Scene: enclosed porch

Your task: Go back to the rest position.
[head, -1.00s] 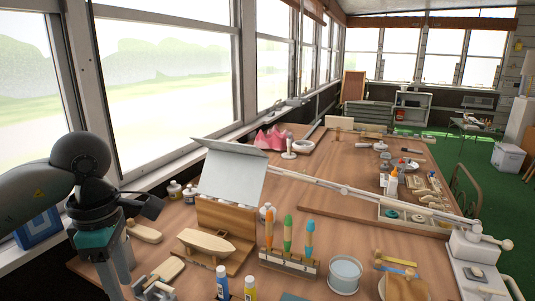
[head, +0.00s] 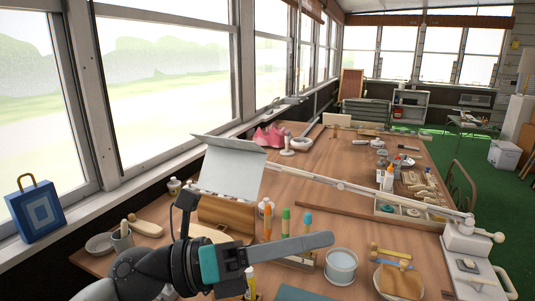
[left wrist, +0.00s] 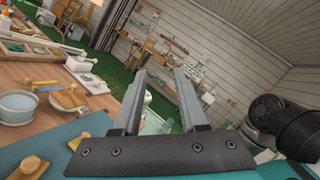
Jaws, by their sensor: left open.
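My left gripper (head: 328,240) is low in the middle of the head view, seen side-on and pointing right. My left forearm covers part of the table's near left, including most of the wooden boat. My right gripper is not seen in the head view.
A blue box (head: 38,212) is on the sill at left.

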